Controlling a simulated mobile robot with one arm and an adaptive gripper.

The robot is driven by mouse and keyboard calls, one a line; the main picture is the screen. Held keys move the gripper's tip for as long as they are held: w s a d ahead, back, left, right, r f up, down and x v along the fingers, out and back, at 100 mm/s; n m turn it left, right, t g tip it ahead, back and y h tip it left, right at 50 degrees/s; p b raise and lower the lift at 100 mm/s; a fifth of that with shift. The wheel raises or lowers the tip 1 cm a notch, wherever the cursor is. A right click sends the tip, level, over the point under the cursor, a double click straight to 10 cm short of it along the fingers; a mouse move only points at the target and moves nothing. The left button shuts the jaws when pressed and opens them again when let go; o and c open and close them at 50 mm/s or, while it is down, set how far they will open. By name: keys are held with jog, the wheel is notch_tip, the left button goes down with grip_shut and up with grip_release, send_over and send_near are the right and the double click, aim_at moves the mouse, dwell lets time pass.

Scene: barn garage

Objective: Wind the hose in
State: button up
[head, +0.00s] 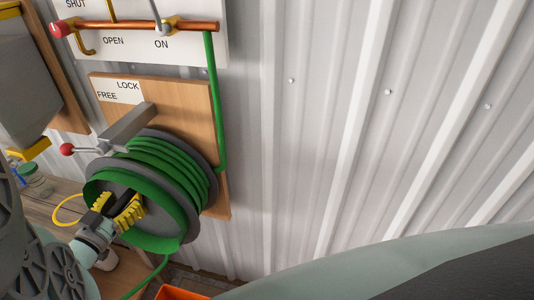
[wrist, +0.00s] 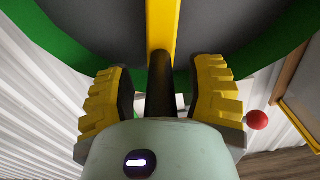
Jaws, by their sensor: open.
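The hose reel (head: 207,160) is fixed to a wooden board, with several turns of green hose (head: 165,158) around it. Hose hangs from its underside out of frame. A lever with a red knob (head: 67,149) points left below the FREE/LOCK label (head: 118,90); the knob also shows in the wrist view (wrist: 258,120). My gripper (head: 117,207) is at the reel's front face. In the wrist view its open yellow-padded fingers (wrist: 160,78) stand either side of a black handle (wrist: 161,92) on a yellow crank bar (wrist: 163,28). Visible gaps separate handle and pads.
Above, a copper pipe (head: 120,26) with valve levers is on a white panel; a green pipe (head: 213,80) runs down from it. A wooden bench (head: 45,205) with a jar (head: 35,180) is at left. An orange container (head: 180,293) is below. The corrugated wall (head: 340,120) at right is clear.

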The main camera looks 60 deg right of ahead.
jog(key=shift+o, duration=0.3)
grip_shut()
jog(key=shift+s+f, duration=0.1)
dwell(0.4)
jog(key=s+d+f+m+b, duration=0.1)
jog(key=s+f+m+b, duration=0.2)
jog(key=b, duration=0.9)
jog(key=s+d+f+m+b, duration=0.1)
jog(key=s+f+m+b, duration=0.3)
jog(key=f+m+b, duration=0.4)
jog(key=m+b, duration=0.3)
jog(key=b, duration=0.1)
jog(key=shift+s+d+m, duration=0.15)
jog(key=shift+d+m, duration=0.15)
